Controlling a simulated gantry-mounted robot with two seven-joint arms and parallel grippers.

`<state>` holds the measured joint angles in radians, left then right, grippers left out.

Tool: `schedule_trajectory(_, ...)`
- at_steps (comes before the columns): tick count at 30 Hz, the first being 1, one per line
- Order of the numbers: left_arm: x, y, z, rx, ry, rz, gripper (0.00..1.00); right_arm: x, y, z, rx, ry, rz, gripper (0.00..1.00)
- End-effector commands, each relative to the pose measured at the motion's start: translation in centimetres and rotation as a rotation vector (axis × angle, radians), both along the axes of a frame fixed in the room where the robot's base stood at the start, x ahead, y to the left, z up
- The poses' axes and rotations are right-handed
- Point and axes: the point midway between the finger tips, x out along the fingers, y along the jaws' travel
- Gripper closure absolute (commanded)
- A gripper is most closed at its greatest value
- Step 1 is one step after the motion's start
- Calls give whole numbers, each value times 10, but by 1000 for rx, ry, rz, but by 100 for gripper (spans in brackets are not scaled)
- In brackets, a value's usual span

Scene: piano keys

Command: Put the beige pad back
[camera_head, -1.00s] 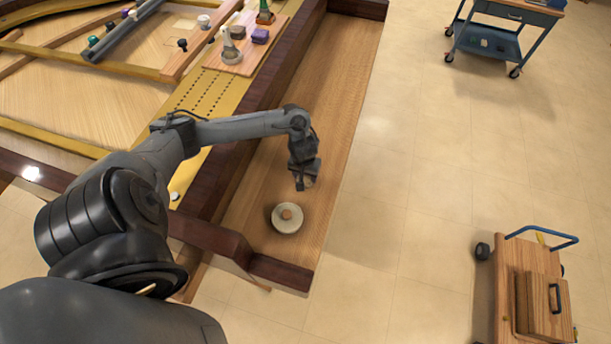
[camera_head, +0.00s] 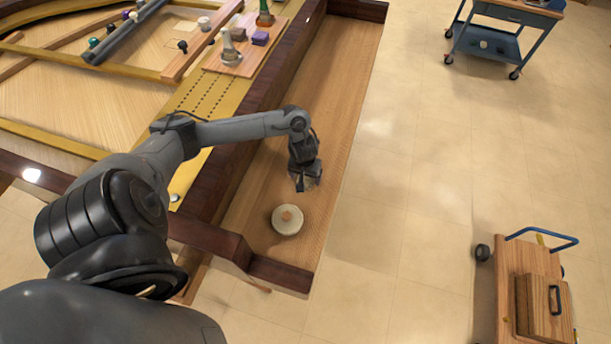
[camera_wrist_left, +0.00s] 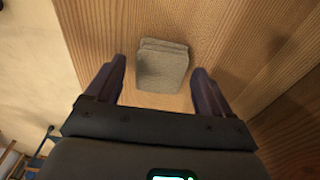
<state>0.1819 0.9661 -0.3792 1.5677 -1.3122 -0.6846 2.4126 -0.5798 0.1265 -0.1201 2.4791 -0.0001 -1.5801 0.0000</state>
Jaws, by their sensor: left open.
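The beige pad (camera_wrist_left: 162,66) shows in the left wrist view as a small, blocky, grey-beige piece on the bare wood. My left gripper (camera_wrist_left: 159,70) is open, with one finger on each side of the pad and a gap to both. In the head view the left gripper (camera_head: 306,186) points down over the long wooden tray (camera_head: 338,85), and the pad is largely hidden by it. I cannot tell the gripper's exact height above the wood. My right gripper is not in view.
A round cream disc with a wooden knob (camera_head: 287,220) sits on the tray just nearer than the gripper. Dark wooden rails (camera_head: 285,272) edge the tray. A small board with several items (camera_head: 240,55) lies at the upper left. A cart (camera_head: 530,290) stands on the floor at right.

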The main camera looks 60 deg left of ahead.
Motion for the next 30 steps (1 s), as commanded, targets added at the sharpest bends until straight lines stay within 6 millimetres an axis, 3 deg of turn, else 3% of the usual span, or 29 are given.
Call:
schedule_trajectory(12,-5,-5,75,3,-3,-1,18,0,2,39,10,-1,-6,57)
schedule_trajectory(18,-8,-7,104,3,-1,-2,18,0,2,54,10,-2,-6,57)
schedule_trajectory(30,-10,-10,115,0,0,1,18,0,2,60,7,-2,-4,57)
